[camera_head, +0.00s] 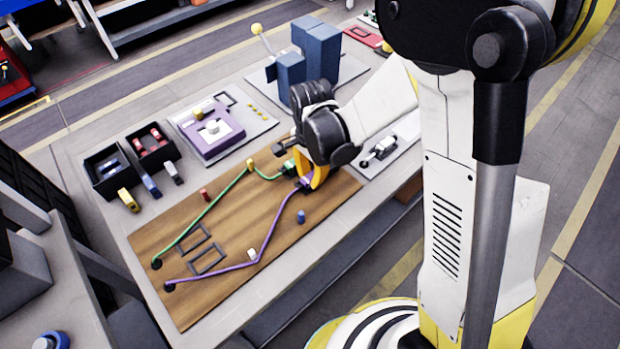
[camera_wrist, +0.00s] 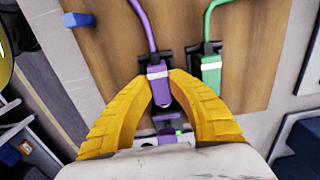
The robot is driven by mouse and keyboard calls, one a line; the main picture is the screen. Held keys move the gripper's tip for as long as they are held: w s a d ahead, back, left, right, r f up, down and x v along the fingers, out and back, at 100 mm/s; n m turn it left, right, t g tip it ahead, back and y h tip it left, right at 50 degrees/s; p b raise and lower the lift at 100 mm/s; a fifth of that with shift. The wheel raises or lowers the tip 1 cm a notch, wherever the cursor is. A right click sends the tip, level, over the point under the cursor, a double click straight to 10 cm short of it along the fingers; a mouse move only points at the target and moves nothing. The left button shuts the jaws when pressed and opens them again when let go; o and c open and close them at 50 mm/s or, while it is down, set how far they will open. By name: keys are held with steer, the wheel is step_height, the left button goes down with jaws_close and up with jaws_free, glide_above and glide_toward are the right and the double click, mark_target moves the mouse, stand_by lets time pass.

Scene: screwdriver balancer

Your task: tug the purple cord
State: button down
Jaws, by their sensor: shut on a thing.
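The purple cord (camera_head: 275,228) runs over the wooden board from a dark hole at the near left, past a white clip, to a purple plug (camera_head: 303,184). In the wrist view the cord (camera_wrist: 140,22) enters the plug (camera_wrist: 158,72), which has a white band. My gripper (camera_head: 312,180) is shut on the purple plug, with its yellow fingers on either side in the wrist view (camera_wrist: 160,88). A purple part and a small green light show between the fingers. In the head view my gripper partly hides the plug.
A green cord (camera_head: 212,204) runs alongside to a green plug (camera_wrist: 208,68), close beside my gripper. A blue peg (camera_head: 301,216) stands on the wooden board (camera_head: 205,290). Black bins, a purple device (camera_head: 210,135) and blue blocks (camera_head: 315,52) stand farther back.

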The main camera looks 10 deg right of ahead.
mark_target(311, 175)
steer(key=c, duration=1.3)
jaws_free()
steer(key=shift+w, duration=0.1)
steer(key=shift+o, duration=0.2)
steer(key=shift+r+p, duration=2.4)
steer(key=shift+r, duration=1.1)
